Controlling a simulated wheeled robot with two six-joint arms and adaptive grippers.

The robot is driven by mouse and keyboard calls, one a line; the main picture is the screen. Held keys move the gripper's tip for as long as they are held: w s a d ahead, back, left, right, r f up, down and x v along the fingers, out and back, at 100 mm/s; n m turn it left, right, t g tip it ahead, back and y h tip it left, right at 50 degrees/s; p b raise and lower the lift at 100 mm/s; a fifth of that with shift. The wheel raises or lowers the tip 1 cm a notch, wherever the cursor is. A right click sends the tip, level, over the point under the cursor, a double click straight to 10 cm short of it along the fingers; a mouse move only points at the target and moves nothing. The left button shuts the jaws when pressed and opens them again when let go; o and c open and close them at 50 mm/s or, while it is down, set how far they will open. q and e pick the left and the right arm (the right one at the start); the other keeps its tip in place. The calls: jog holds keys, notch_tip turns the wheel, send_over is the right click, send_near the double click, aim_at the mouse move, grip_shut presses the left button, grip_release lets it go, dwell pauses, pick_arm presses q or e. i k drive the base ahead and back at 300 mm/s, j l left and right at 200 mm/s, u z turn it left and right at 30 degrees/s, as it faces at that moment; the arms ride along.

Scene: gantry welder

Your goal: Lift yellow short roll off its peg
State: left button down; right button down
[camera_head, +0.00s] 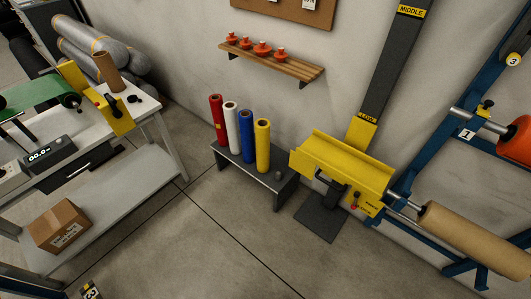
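The yellow roll (262,147) stands upright at the right end of a row of rolls on a low dark bench (240,172) by the wall. A dark hole shows in its top end. Its lower end meets the bench top; any peg inside it is hidden. A blue roll (246,137) stands just left of it, then a white roll (231,127) and a red roll (217,119). Neither of my grippers is in view.
A yellow trough (343,164) on a dark post stands close right of the bench. A blue frame (425,150) holds a brown roll (475,240) at right. A white worktable (165,130) stands at left. The floor before the bench is clear.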

aim_at(263, 148)
jog(key=i+j+z, duration=0.1)
jog(key=j, duration=0.25)
jog(key=i+j+z, duration=0.1)
jog(key=i+j, duration=0.15)
jog(key=i+j+z, duration=0.1)
jog(key=j, duration=0.4)
jog(key=i+j, duration=0.15)
jog(key=j, duration=0.25)
jog(key=i+j+z, duration=0.15)
jog(key=j, duration=0.2)
jog(key=i+j+z, duration=0.1)
jog(key=j, duration=0.3)
